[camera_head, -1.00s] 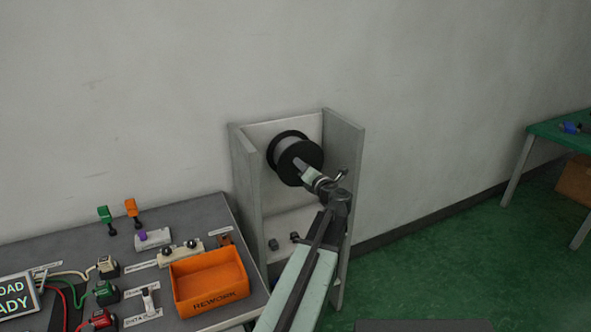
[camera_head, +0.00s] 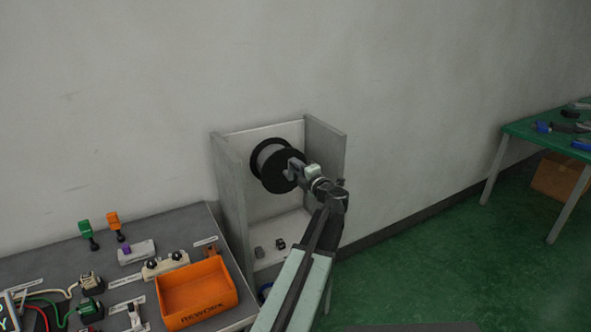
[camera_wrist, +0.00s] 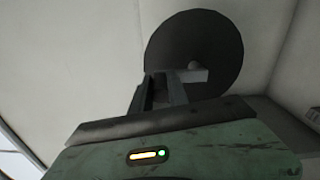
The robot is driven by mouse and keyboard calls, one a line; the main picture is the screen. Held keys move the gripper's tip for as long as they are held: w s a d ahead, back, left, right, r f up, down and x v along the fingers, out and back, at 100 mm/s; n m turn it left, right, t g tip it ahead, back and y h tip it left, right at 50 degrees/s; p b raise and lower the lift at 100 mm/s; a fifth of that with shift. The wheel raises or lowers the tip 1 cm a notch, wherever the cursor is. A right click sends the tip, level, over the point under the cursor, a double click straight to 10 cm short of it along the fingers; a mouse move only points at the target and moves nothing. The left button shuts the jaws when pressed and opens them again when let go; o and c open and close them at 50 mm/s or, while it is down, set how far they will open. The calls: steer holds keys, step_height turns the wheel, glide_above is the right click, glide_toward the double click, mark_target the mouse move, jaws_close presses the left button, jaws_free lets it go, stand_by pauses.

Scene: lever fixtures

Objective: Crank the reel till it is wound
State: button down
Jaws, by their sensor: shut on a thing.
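The reel (camera_head: 270,160) is a grey drum between black flanges, mounted inside a pale three-sided stand against the wall. In the wrist view its dark round flange (camera_wrist: 205,45) fills the upper middle. My gripper (camera_head: 292,170) is in front of the reel's near flange. In the wrist view my gripper (camera_wrist: 175,85) is shut on the crank handle (camera_wrist: 198,72), whose pale rounded end shows at the fingers. The rest of the crank is hidden behind the fingers and the wrist.
The stand's side panels (camera_head: 325,150) rise on both sides of the reel. A grey bench with an orange REWORK bin (camera_head: 196,292), switches and connectors is at lower left. A green table (camera_head: 545,135) stands at right. Green floor between is clear.

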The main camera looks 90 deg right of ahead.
steer(key=shift+s+a+f, duration=0.1)
steer(key=shift+s, duration=0.05)
stand_by(0.3)
steer(key=c, duration=1.3)
jaws_free()
steer(key=shift+s, duration=0.1)
steer(key=v, duration=0.7)
steer(key=shift+s+a, duration=0.15)
steer(key=shift+a, duration=0.15)
